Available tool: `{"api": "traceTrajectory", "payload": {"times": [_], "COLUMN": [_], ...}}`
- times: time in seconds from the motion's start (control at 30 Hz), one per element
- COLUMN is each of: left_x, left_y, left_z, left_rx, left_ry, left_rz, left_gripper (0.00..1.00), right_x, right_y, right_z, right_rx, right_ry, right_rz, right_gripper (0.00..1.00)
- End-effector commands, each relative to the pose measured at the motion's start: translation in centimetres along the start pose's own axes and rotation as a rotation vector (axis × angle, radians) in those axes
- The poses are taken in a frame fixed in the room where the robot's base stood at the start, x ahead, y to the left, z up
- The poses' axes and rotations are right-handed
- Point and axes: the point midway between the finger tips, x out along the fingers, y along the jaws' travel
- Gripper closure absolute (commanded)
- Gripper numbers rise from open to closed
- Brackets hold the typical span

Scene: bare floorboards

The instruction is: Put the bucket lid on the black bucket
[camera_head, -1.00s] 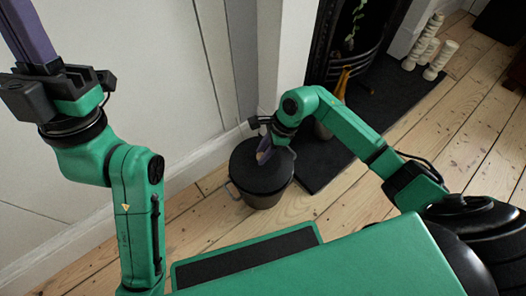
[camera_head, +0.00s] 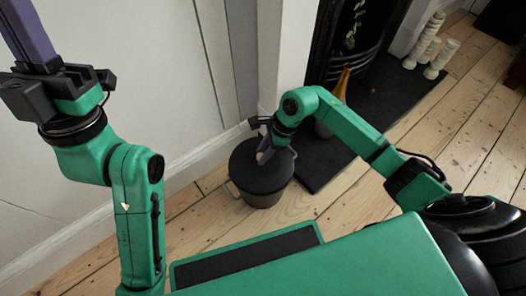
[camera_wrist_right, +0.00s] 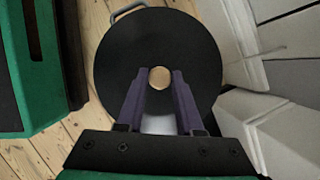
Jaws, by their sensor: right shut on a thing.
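The bucket lid (camera_head: 250,176) is a flat black disc with a tan knob (camera_wrist_right: 160,77). In the head view it lies over the mouth of the black bucket (camera_head: 262,199), which stands on the floorboards near the wall. Lid and bucket look lined up; any small gap between them cannot be told. My right gripper (camera_head: 263,154) points down over the lid, its purple fingers shut on the knob. In the wrist view the lid (camera_wrist_right: 125,62) hides most of the bucket, except a handle (camera_wrist_right: 128,10). My left gripper (camera_head: 28,35) is raised at the upper left, its fingertips cut off.
A white wall with a skirting board (camera_head: 110,222) runs behind the bucket. A dark hearth slab (camera_head: 335,160) lies to its right, with a bottle (camera_head: 343,82) on it. White candles (camera_head: 432,58) stand farther back. Bare floorboards (camera_head: 470,115) are clear at right.

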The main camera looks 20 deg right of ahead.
Motion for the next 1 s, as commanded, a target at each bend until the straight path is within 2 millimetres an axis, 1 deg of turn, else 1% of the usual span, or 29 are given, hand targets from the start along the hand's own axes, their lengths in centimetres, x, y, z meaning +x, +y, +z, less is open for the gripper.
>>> {"api": "traceTrajectory", "payload": {"times": [0.5,0.53,0.6,0.87,1.0], "left_x": [-0.69,-0.61,-0.60,-0.60,0.05], "left_y": [0.06,0.05,0.05,0.05,0.00], "left_z": [0.17,0.15,0.15,0.15,-0.02], "left_rx": [0.000,0.000,0.000,0.000,0.000], "left_ry": [0.000,0.000,0.000,0.000,0.000], "left_rz": [0.001,0.001,0.001,0.001,0.001], "left_gripper": [1.00,1.00,1.00,1.00,1.00], "right_x": [0.73,0.66,0.65,0.71,-0.05], "right_y": [-0.03,-0.04,-0.03,0.01,-0.02], "right_z": [-0.31,-0.28,-0.27,-0.33,-0.02], "right_rx": [0.000,0.000,0.000,0.001,0.000], "right_ry": [-0.001,-0.001,-0.001,0.001,0.001], "right_rz": [-0.001,-0.001,-0.001,0.000,0.000], "right_gripper": [1.00,0.53,0.30,0.30,0.30]}}
